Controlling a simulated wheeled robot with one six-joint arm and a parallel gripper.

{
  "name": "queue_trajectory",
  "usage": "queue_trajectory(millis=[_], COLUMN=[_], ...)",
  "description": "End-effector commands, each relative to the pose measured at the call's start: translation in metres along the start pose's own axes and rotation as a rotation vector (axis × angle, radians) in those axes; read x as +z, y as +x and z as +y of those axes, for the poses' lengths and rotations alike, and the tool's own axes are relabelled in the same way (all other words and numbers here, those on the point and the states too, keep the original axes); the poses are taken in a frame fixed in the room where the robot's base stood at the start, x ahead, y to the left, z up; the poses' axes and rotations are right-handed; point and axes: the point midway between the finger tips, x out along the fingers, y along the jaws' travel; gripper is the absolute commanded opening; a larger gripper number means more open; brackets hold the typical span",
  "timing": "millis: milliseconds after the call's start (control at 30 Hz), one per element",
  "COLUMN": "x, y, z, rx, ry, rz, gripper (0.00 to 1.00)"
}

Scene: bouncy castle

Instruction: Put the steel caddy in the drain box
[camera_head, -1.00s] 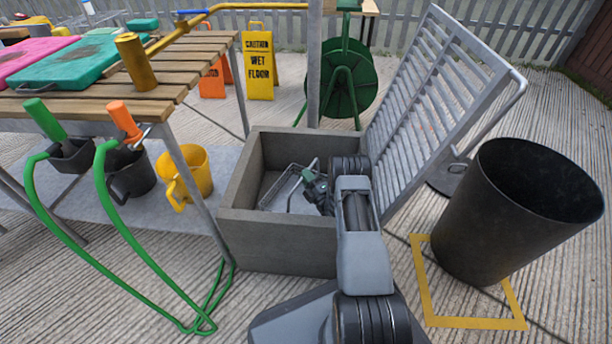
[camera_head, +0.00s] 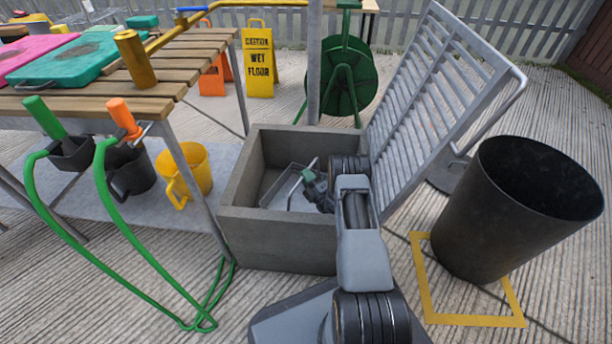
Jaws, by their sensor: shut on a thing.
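The steel caddy (camera_head: 281,188) is a grey metal tray-like holder with a raised handle. It is inside the grey concrete drain box (camera_head: 275,240), low down, near or on its floor; I cannot tell whether it touches. My gripper (camera_head: 307,177), with greenish fingers, reaches into the box from the right and is shut on the caddy's handle. My arm covers the caddy's right end and the box's right front part.
A slatted metal grate (camera_head: 435,95) leans up at the box's right. A black bin (camera_head: 515,215) stands right of it, by a yellow floor frame (camera_head: 475,322). A wooden table (camera_head: 100,105) with a yellow mug (camera_head: 190,172) below is at left. A green reel (camera_head: 345,85) stands behind.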

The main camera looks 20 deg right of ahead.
Motion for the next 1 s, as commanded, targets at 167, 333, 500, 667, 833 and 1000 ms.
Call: queue_trajectory(millis=[167, 333, 500, 667, 833, 1000], x=[0.0, 0.0, 0.0, 0.0, 0.001, 0.001], y=[0.0, -0.001, -0.001, -0.002, -0.004, -0.011], z=[-0.001, -0.001, -0.002, -0.003, -0.004, -0.007], rx=[0.002, 0.001, 0.0, -0.003, -0.002, -0.002], ry=[-0.001, 0.0, 0.0, 0.001, 0.002, 0.003], rz=[0.001, 0.0, 0.0, -0.001, 0.0, 0.004], gripper=[0.19, 0.35, 0.42, 0.42, 0.42, 0.42])
